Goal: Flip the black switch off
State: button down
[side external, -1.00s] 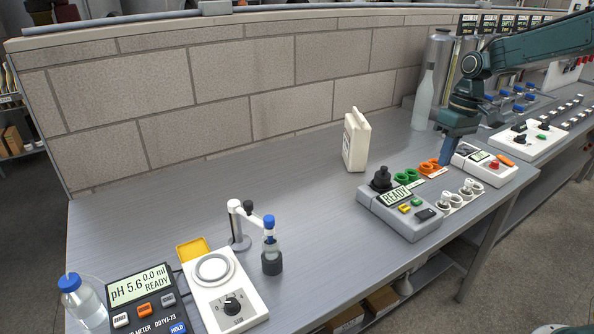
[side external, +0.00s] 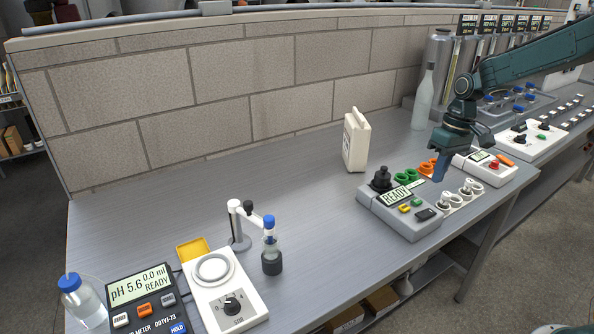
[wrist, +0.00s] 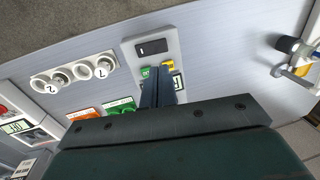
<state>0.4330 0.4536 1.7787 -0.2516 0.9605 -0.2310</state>
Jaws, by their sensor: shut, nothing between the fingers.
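The black switch (side external: 425,214) is a small rocker on the front right of a grey box (side external: 400,226) with a READY display, a yellow button and a red or green button. In the wrist view the black switch (wrist: 152,46) lies at the far end of the box, beyond the fingertips. My gripper (side external: 438,179) is shut and empty, above the back right of the box and apart from the switch. In the wrist view my gripper (wrist: 155,80) points at the box, close to its green button (wrist: 146,72) and partly hiding the display.
A white canister (side external: 355,143) and a clear bottle (side external: 424,100) stand farther back.

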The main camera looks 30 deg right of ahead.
aim_at(424, 215)
jog(key=f, duration=0.3)
jog(key=a+f, duration=0.1)
jog(key=f, duration=0.5)
jog(key=shift+a+f, duration=0.3)
jog(key=shift+a+f, duration=0.1)
jog(key=shift+a+f+h, duration=0.1)
jog(key=shift+f+h, duration=0.05)
jog(key=shift+h, duration=0.15)
jog(key=shift+d, duration=0.25)
jog(key=shift+d+r, duration=0.25)
jog(key=shift+d, duration=0.35)
jog(key=shift+r, duration=0.15)
